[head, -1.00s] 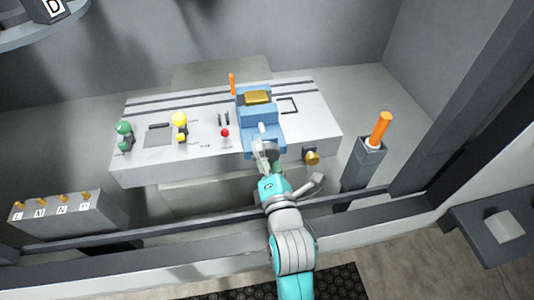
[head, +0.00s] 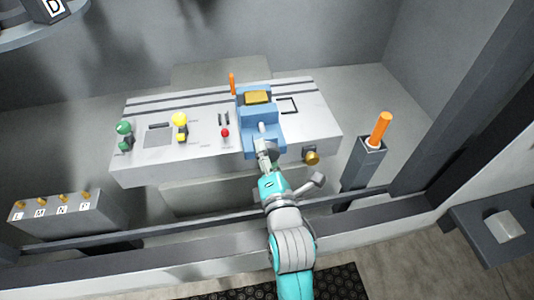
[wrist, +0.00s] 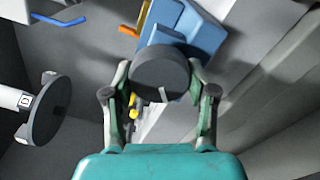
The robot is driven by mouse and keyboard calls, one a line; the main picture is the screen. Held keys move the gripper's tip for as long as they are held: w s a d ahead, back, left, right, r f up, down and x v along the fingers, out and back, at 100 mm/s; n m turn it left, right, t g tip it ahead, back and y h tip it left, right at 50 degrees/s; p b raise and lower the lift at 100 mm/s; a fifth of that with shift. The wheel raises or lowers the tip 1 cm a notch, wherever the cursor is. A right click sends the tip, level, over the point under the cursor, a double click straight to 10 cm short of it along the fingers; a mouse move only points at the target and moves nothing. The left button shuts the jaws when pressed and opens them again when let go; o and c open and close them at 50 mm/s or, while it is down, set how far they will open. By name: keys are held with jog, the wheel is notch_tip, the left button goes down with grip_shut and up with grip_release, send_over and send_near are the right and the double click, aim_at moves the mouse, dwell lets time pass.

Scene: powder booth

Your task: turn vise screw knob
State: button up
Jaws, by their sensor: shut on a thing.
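The blue vise (head: 260,120) stands on the white bench, with a brass-coloured block (head: 257,97) in its top. Its screw runs toward me and ends in a round dark grey knob (wrist: 160,74) with a light mark on its face. My gripper (head: 264,158) is at the vise's front end. In the wrist view my gripper (wrist: 160,92) has one finger on each side of the knob and is shut on it. In the head view the fingers and arm hide much of the knob.
The white bench (head: 200,150) carries a green knob (head: 124,128), a yellow knob (head: 180,120) and a red-tipped lever (head: 225,132). A brass knob (head: 311,156) juts from its front. An orange handle (head: 380,128) stands in a grey post at right. A rail (head: 150,245) crosses below my arm.

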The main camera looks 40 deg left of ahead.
jog(key=m, duration=0.5)
jog(key=shift+r+m, duration=0.1)
jog(key=shift+m, duration=0.3)
jog(key=m, duration=0.6)
jog(key=shift+r, duration=0.1)
jog(key=m, duration=0.6)
jog(key=shift+w+r+m, duration=0.1)
jog(key=shift+m, duration=0.3)
jog(key=m, duration=0.6)
jog(key=shift+w+d, duration=0.1)
jog(key=shift+d, duration=0.05)
jog(key=shift+m, duration=0.3)
jog(key=o, duration=1.2)
jog(key=shift+c, duration=0.2)
